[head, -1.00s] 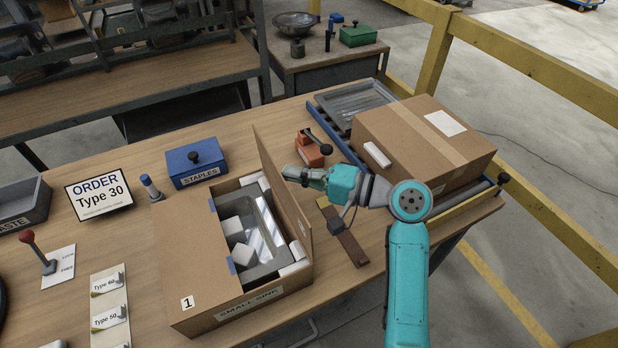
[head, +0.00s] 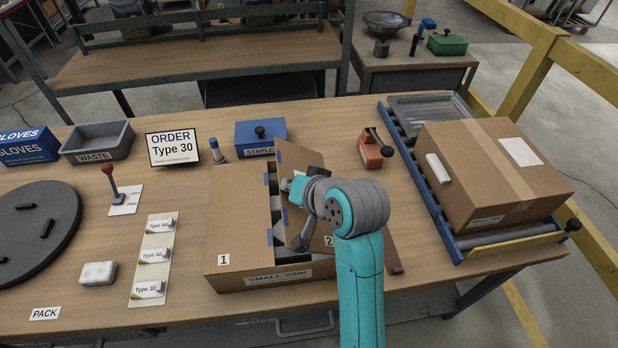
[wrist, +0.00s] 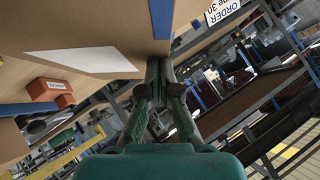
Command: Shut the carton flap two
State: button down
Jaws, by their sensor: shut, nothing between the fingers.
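The carton (head: 262,285), labelled SMALL SINK, stands on the table. Its flap one (head: 236,222) lies flat over the left side. Flap two (head: 296,156), marked 2, leans over the right side at a tilt, with a gap showing the inside at the front. My gripper (head: 287,184) is at flap two's upper part, largely hidden behind my wrist. In the wrist view my gripper (wrist: 158,70) is shut and empty, its tips close against cardboard; I cannot tell whether they touch.
A blue staples box (head: 262,134) stands behind the carton and an orange tool (head: 374,150) behind right. A closed carton (head: 490,170) sits on the roller rack at right. A card strip (head: 153,258) lies left of the carton.

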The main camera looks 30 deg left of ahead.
aim_at(281, 200)
jog(key=f+h, duration=0.1)
jog(key=s+a+f+n+t, duration=0.1)
jog(key=a+f+h, duration=0.1)
jog(key=f, duration=0.1)
jog(key=shift+s+a+n+h, duration=0.15)
jog(key=shift+s+n+h, duration=0.1)
jog(key=shift+n+h, duration=0.05)
jog(key=shift+s+a+f, duration=0.1)
jog(key=shift+a+f, duration=0.1)
jog(key=shift+f, duration=0.55)
jog(key=shift+r, duration=0.15)
